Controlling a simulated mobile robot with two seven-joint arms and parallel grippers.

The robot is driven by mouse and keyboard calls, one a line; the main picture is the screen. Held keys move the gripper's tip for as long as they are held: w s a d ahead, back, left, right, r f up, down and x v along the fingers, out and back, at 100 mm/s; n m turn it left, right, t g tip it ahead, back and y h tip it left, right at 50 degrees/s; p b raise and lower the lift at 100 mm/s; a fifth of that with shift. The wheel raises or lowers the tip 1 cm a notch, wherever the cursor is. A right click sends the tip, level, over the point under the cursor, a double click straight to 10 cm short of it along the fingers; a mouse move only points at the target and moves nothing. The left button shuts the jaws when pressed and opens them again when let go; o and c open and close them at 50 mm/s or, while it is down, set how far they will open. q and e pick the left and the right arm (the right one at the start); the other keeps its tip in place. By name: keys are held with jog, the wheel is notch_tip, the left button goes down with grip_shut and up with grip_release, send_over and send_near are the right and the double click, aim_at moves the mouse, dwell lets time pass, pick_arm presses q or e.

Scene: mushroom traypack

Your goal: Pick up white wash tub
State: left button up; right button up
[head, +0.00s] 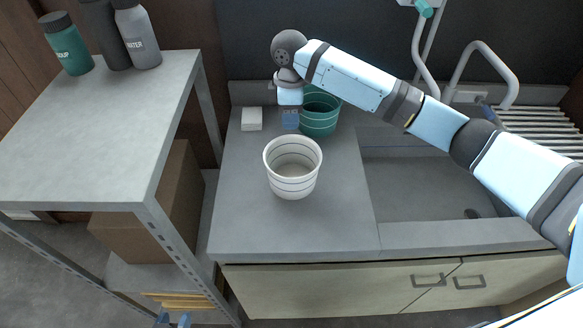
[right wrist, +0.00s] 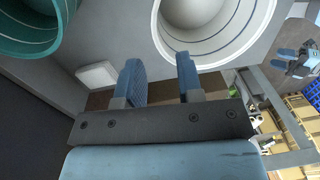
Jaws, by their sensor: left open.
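The white wash tub (head: 292,186), with thin dark bands, stands upright and looks empty on the grey counter. In the right wrist view the white tub (right wrist: 224,57) is at the top, its rim just past one fingertip; I cannot tell if they touch. My right gripper (right wrist: 160,65) is open with nothing between its fingers; in the head view it (head: 290,122) is behind the white tub, beside a green tub. My left gripper (head: 172,319) is open and empty at the bottom edge, low and left of the counter; it also shows in the right wrist view (right wrist: 296,64).
The green tub (head: 319,125) stands behind the white one. A small white block (head: 251,119) lies at the back left of the counter (head: 240,220). The sink (head: 425,190) is to the right. A shelf (head: 110,120) with bottles is on the left. The counter's front is clear.

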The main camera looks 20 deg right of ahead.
send_over(292, 146)
jog(key=f, duration=0.4)
jog(key=shift+w+a+f, duration=0.1)
jog(key=shift+w, duration=0.25)
jog(key=f, duration=0.5)
jog(key=shift+s, duration=0.2)
grip_shut()
